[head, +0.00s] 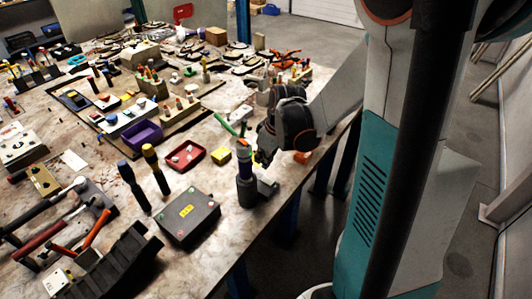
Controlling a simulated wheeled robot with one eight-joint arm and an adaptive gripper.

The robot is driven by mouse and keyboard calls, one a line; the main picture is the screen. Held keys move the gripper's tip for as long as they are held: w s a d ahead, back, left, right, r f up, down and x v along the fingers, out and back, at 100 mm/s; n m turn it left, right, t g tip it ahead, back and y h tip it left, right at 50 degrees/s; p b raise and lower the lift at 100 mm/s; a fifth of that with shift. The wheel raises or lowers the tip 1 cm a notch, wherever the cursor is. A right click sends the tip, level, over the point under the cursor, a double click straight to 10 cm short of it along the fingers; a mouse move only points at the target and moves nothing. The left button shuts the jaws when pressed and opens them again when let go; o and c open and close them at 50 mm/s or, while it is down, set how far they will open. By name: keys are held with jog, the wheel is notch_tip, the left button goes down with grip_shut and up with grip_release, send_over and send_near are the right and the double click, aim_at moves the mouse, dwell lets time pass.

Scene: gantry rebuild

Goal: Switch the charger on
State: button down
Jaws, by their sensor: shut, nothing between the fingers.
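I cannot tell for sure which of these is the charger. No switch is clear at this size. The gripper partly hides what lies just behind it.
The worktable (215,255) is crowded. A red tray (185,156), a yellow block (221,156) and a purple bin (143,134) lie left of my gripper. Hammers and a black rack (120,265) fill the front left.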

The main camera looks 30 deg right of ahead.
aim_at(261, 178)
jog(key=shift+s+d+b+x, duration=0.15)
jog(key=shift+b+x, duration=0.1)
jog(key=shift+x, duration=0.55)
jog(key=shift+s+b+x, duration=0.2)
jog(key=shift+b+x, duration=0.1)
jog(key=shift+x, duration=0.5)
jog(key=shift+s+d+b+x, duration=0.15)
jog(key=shift+b+x, duration=0.1)
jog(key=shift+x, duration=0.6)
jog(key=shift+a+f, duration=0.1)
jog(key=shift+f, duration=0.1)
jog(key=shift+w+a+f+g+b, duration=0.1)
jog(key=shift+w+f+g+b, duration=0.15)
jog(key=shift+f+g+b, duration=0.25)
jog(key=shift+s+r, duration=0.15)
jog(key=shift+p, duration=0.3)
jog(key=shift+s+d+r, duration=0.15)
jog(key=shift+s, duration=0.2)
jog(key=shift+s+d+r, duration=0.15)
jog(key=shift+s, duration=0.2)
jog(key=shift+r, duration=0.1)
